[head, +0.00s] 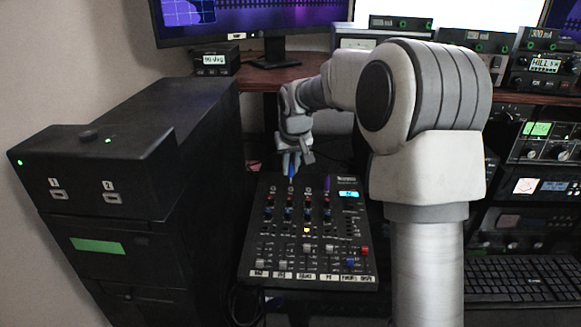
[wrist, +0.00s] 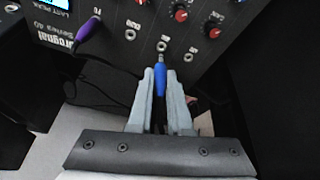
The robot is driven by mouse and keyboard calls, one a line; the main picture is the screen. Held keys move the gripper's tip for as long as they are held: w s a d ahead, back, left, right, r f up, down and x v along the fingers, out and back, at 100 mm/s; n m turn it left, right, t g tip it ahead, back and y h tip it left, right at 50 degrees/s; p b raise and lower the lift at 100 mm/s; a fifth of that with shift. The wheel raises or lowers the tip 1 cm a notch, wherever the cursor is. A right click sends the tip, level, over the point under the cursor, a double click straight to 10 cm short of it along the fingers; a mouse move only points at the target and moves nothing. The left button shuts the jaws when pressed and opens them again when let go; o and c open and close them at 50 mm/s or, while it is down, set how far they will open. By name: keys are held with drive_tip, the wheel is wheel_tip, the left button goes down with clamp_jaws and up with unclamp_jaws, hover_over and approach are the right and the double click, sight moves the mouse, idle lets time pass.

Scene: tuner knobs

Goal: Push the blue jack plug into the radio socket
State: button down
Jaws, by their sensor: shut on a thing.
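My gripper (wrist: 160,80) is shut on a blue jack plug (wrist: 160,82), whose metal tip points up the picture toward the black panel of a mixer-like unit (wrist: 215,45). The tip is right by the middle one of three round sockets (wrist: 163,46). I cannot tell whether it touches or has entered it. Other sockets show to its left (wrist: 130,34) and right (wrist: 188,57); their small labels are too blurred to read surely. In the head view my gripper (head: 291,158) is over the far edge of the unit (head: 262,265), with the blue plug (head: 291,172) pointing down.
A purple plug (wrist: 88,28) with a cable sits in the panel, left of the blue plug. Red knobs (wrist: 181,15) are near the sockets. A tall black cabinet (head: 130,190) stands left of the unit; a keyboard (head: 525,292) and rack gear (head: 545,150) are at the right.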

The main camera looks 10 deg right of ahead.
drive_tip(key=shift+r+p, duration=0.5)
drive_tip(key=shift+r, duration=0.2)
drive_tip(key=shift+s+r, duration=0.1)
drive_tip(key=shift+r, duration=0.05)
